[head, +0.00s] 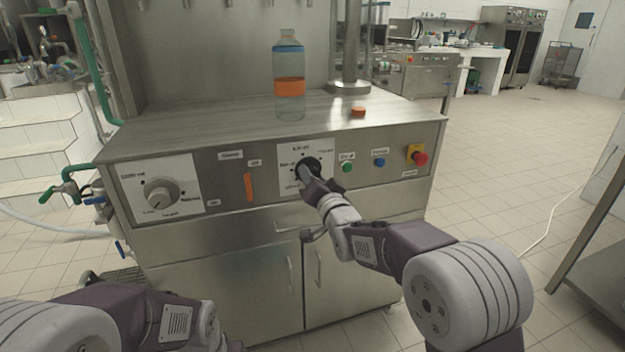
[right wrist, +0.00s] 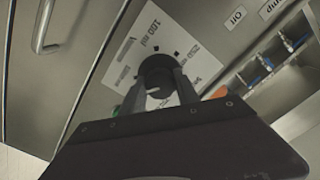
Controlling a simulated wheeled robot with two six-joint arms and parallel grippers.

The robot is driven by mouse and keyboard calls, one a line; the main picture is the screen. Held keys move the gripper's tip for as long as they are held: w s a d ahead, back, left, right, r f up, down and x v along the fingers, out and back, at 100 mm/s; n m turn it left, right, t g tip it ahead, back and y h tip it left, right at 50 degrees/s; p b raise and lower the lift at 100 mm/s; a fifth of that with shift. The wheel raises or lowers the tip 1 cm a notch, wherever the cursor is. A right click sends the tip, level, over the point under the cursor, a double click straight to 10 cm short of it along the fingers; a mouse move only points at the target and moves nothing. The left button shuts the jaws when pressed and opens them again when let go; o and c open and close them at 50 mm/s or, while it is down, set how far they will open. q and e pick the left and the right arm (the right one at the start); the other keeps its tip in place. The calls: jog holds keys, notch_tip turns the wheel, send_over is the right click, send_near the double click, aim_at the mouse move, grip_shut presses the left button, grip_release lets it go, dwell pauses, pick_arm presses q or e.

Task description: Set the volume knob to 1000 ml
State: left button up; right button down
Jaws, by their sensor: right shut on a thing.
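The volume knob (head: 313,163) is a black round dial on a white scale plate in the middle of the machine's front panel. In the right wrist view, the knob (right wrist: 156,70) sits between my fingers, with a "100 ml" label beside it on the plate. Other scale labels there are partly hidden or too small to read. My right gripper (head: 307,178) reaches the knob from the front and is shut on it; its fingers also show in the right wrist view (right wrist: 159,88). The knob's exact pointer setting cannot be told. My left arm shows at the lower left; its gripper is out of view.
A grey dial (head: 161,193) and an orange switch (head: 249,187) are left of the knob. A green button (head: 347,167), blue button (head: 379,162) and red emergency button (head: 420,159) are on its right. A bottle (head: 289,85) and an orange cap (head: 358,112) stand on top.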

jog(key=shift+m, duration=1.1)
jog(key=c, duration=0.9)
grip_release()
jog(key=shift+s, duration=0.1)
jog(key=p+v, duration=0.1)
jog(key=v, duration=0.8)
